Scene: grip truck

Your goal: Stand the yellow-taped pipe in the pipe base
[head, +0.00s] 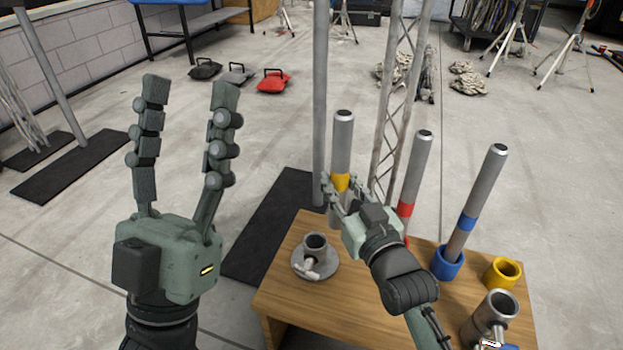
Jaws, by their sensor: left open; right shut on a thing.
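The yellow-taped pipe (342,135) is a grey tube with a yellow band, nearly upright. My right gripper (338,194) is shut on it just below the band. Its lower end is partly hidden by the gripper, so I cannot tell how far it is above the table. The pipe base (315,243), a grey metal socket on a round flange with a clamp screw, sits at the table's left side. It is empty, and the pipe is behind it and to its right. My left gripper (190,88) is open and empty, pointing up left of the table.
A red-taped pipe (417,165) and a blue-taped pipe (478,190) stand on the wooden table (290,290), the blue one in a blue cup (447,262). A yellow cup (503,273) is empty. A metal fitting (492,312) lies front right. A tall pole (320,100) rises behind.

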